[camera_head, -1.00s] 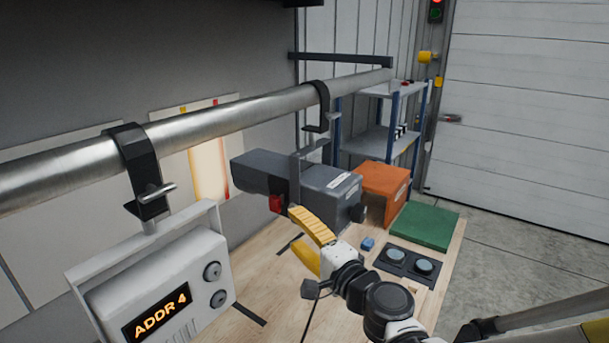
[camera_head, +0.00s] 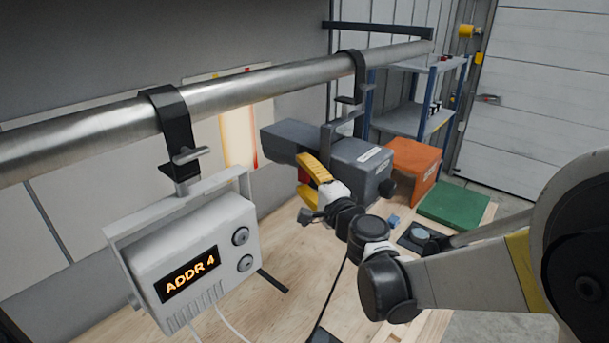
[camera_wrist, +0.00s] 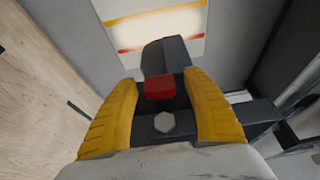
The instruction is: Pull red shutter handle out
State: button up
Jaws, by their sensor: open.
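The red shutter handle (camera_wrist: 160,88) shows in the wrist view on the dark grey projector-like lamp, between my two yellow fingers. In the head view the grey lamp (camera_head: 352,162) hangs from the metal pipe, and the red handle is mostly hidden by my gripper. My gripper (camera_head: 304,168) is at the lamp's near side; it also shows in the wrist view (camera_wrist: 160,98). Its fingers stand apart on either side of the handle, with gaps visible to the red part. I cannot tell how far beyond the fingertips the handle lies.
The metal pipe (camera_head: 250,92) runs above, with black clamps. A white box reading ADDR 4 (camera_head: 205,255) hangs at the left. The wooden bench (camera_head: 290,312) lies below, with an orange box (camera_head: 412,168) and a green mat (camera_head: 455,206) at its far end.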

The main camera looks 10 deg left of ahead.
grip_shut()
jog(key=s+a, duration=0.1)
jog(key=s, duration=0.1)
jog(key=s+a, duration=0.1)
jog(key=shift+s, duration=0.35)
jog(key=shift+c, duration=1)
grip_release()
jog(key=shift+a, duration=0.1)
jog(key=shift+o, duration=1)
jog(key=shift+s+a, duration=0.1)
jog(key=shift+s, duration=0.05)
